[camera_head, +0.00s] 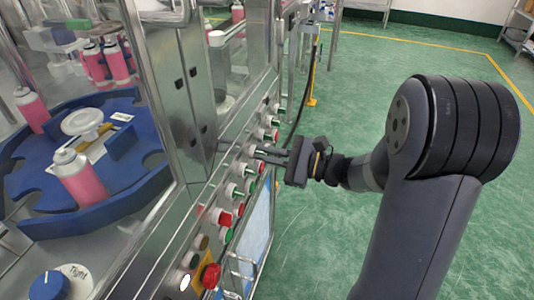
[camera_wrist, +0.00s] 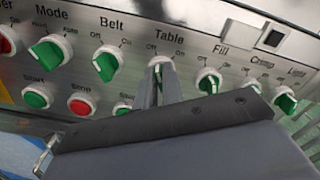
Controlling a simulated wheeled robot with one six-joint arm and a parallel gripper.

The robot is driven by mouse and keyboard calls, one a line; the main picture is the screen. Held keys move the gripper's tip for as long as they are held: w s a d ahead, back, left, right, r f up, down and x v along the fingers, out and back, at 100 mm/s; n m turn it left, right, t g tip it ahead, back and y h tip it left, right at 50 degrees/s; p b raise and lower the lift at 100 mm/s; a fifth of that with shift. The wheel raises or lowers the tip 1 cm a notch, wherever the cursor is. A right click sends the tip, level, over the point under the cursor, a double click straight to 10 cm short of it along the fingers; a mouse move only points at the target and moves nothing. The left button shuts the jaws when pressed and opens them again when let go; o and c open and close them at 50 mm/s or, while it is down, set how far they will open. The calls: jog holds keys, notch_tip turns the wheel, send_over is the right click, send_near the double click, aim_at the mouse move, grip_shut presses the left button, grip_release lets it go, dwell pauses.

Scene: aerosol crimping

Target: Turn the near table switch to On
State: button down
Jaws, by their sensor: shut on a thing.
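The Table switch (camera_wrist: 161,61) is a knob with a white rim on the steel control panel, under the label "Table" with "Off" and "On" marks. My gripper (camera_wrist: 160,85) is shut on this switch, one finger on each side of it. The fingers cover most of the knob, so I cannot tell which mark it points to. In the head view my gripper (camera_head: 267,153) reaches the panel from the right, at about the middle of the row of knobs.
Green knobs for Mode (camera_wrist: 47,53), Belt (camera_wrist: 107,63), Fill (camera_wrist: 209,81) and Light (camera_wrist: 285,100) flank the switch closely. Start and stop buttons sit below. A red emergency button (camera_head: 211,276) is at the near end. Green floor (camera_head: 380,75) lies open to the right.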

jog(key=shift+r+m+p, duration=0.1)
jog(key=shift+m+p, duration=0.2)
jog(key=shift+p, duration=0.1)
jog(key=m+p, duration=0.2)
jog(key=p, duration=0.1)
jog(key=m+p, duration=0.3)
jog(key=shift+w+r, duration=0.1)
jog(key=shift+r, duration=0.1)
jog(key=shift+w+f+m+p, duration=0.1)
jog(key=shift+f+m+p, duration=0.05)
jog(key=shift+m+p, duration=1.4)
jog(key=shift+w+f+m+p, duration=0.1)
jog(key=shift+m+p, duration=1.35)
jog(key=shift+m, duration=0.2)
jog(key=c, duration=1.5)
grip_release()
jog(key=shift+c, duration=0.2)
